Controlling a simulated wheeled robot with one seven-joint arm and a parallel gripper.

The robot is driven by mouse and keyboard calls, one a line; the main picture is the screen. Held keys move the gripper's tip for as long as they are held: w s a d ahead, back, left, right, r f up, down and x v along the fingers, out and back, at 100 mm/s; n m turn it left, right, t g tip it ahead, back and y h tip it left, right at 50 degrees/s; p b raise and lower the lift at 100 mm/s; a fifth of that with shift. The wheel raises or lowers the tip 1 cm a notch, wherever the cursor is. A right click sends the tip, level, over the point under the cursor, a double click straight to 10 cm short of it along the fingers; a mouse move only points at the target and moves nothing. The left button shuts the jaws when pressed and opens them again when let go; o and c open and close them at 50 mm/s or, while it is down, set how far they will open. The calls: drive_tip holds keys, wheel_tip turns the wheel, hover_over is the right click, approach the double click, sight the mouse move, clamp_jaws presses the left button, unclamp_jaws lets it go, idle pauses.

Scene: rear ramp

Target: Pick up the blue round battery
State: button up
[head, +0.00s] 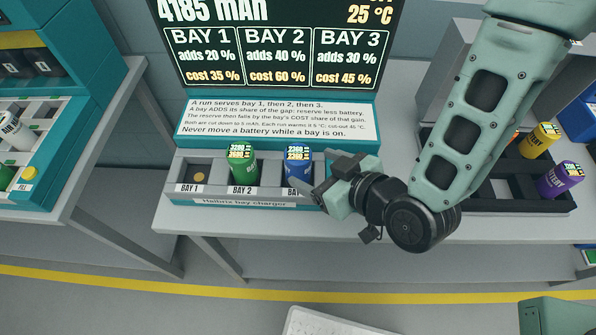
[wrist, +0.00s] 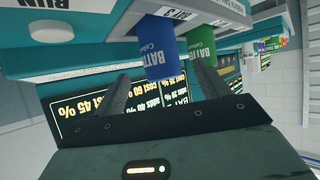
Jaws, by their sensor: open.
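The blue round battery (head: 298,172) stands upright in bay 3 of the bay charger (head: 215,196), with a lit label on its top. In the head view, my gripper (head: 318,190) is just right of it and partly hides the BAY 3 sign. In the wrist view, which is upside down, the blue battery (wrist: 154,48) shows between the two open fingers (wrist: 158,72). The fingers are apart and I see no clear contact. A green battery (head: 243,167) stands in bay 2, close beside the blue one; it also shows in the wrist view (wrist: 200,42). Bay 1 is empty.
A screen (head: 280,45) and a rules panel (head: 275,118) rise behind the charger. A dark tray (head: 500,207) at right holds a yellow battery (head: 540,140) and a purple battery (head: 560,179). A teal rack (head: 50,165) with a white battery (head: 14,131) stands at left.

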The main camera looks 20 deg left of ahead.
sight(298, 160)
drive_tip(key=p+x, duration=0.1)
drive_tip(key=x, duration=0.1)
drive_tip(key=p+x, duration=0.2)
drive_tip(key=shift+w+a, duration=0.2)
drive_tip(key=shift+a, duration=0.25)
drive_tip(key=shift+w+a+f, duration=0.3)
drive_tip(key=shift+a+f, duration=0.1)
drive_tip(key=shift+f, duration=0.05)
drive_tip(key=c, duration=1.2)
drive_tip(key=shift+c, duration=0.7)
drive_tip(key=shift+r, duration=0.15)
